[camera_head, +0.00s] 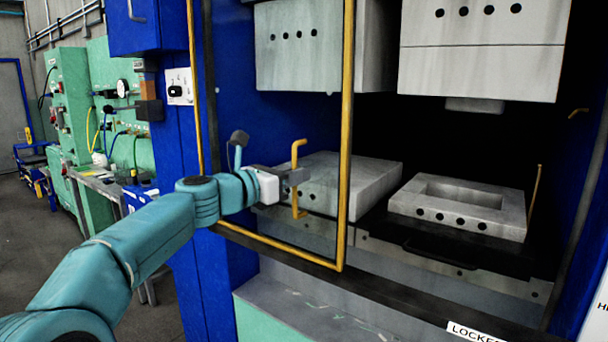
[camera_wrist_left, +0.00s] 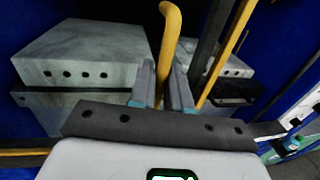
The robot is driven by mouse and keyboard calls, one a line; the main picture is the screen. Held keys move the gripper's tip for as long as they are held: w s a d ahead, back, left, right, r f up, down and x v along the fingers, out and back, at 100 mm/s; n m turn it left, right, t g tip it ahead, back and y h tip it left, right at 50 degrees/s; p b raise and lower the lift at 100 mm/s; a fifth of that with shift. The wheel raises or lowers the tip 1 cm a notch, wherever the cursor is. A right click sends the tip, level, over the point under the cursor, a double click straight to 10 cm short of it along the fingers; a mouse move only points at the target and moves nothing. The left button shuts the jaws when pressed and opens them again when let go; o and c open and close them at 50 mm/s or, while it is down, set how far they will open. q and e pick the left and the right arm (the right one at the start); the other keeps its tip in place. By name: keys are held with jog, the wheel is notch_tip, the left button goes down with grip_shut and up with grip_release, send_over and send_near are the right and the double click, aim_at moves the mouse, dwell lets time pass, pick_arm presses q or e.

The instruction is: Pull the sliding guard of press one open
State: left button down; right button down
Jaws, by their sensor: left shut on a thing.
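The sliding guard (camera_head: 346,120) is a yellow-edged frame across the left part of the blue press's opening. Its yellow upright handle (camera_head: 298,151) stands out near the frame's right bar. My left gripper (camera_head: 296,179) is shut on the handle, about its middle. In the left wrist view the handle (camera_wrist_left: 171,28) rises between the two fingers of my left gripper (camera_wrist_left: 162,82). The guard's yellow bar (camera_wrist_left: 228,52) shows to the right there. My right gripper is out of view.
Inside the press are grey lower blocks (camera_head: 459,205) and upper blocks (camera_head: 483,72). The opening's right part has no guard frame across it. A white "LOCKED" label (camera_head: 474,332) is on the front edge. Green cabinets (camera_head: 72,100) and a bench stand at left.

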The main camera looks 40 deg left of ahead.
pick_arm(q)
jog(key=c, duration=1.3)
grip_release()
jog(key=shift+c, duration=0.2)
jog(key=shift+s, duration=0.15)
jog(key=s+a+b, duration=0.3)
jog(key=s, duration=1.2)
jog(key=shift+s, duration=0.4)
jog(key=shift+a, duration=0.1)
